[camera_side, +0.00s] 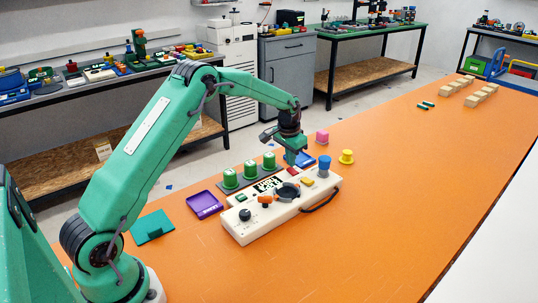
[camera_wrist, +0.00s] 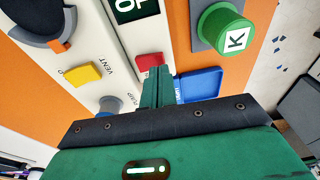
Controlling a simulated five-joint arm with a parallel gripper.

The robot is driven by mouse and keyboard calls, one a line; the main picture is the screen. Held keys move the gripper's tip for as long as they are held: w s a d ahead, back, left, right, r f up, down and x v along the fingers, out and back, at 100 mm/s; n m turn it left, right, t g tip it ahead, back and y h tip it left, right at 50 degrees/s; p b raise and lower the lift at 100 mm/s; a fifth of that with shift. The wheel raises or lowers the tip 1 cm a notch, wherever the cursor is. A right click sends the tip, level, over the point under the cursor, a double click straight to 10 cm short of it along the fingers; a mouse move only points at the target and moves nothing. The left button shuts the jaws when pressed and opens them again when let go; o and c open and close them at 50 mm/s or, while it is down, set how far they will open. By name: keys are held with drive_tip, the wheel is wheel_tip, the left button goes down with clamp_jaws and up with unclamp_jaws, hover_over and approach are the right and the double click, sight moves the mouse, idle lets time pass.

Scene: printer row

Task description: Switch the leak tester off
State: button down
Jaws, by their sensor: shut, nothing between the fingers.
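The leak tester (camera_side: 258,227) is a long cream box on the orange table in the side view. Its top carries a dark display (camera_side: 268,184), a large black round dial (camera_side: 287,191), an orange control (camera_side: 265,198), a black knob (camera_side: 245,214), a red button (camera_side: 293,172) and a yellow button (camera_side: 307,182). The yellow button (camera_wrist: 84,74) is lettered VENT in the wrist view. My gripper (camera_wrist: 156,75) is shut and empty, its tips over or beside the red button (camera_wrist: 150,61); contact cannot be told. It hides the lettering there. Which control is the power switch is unclear.
Green cylinders (camera_side: 249,168) stand on a grey holder right behind the tester. A purple tray (camera_side: 204,205) and a blue tray (camera_wrist: 200,84) lie close by. A pink block (camera_side: 322,137) and yellow piece (camera_side: 346,157) stand beyond. The front table is clear.

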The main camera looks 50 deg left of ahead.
sight(290, 169)
drive_tip(key=shift+f, duration=0.7)
idle(0.6)
drive_tip(key=shift+r, duration=3.55)
drive_tip(key=shift+r, duration=0.1)
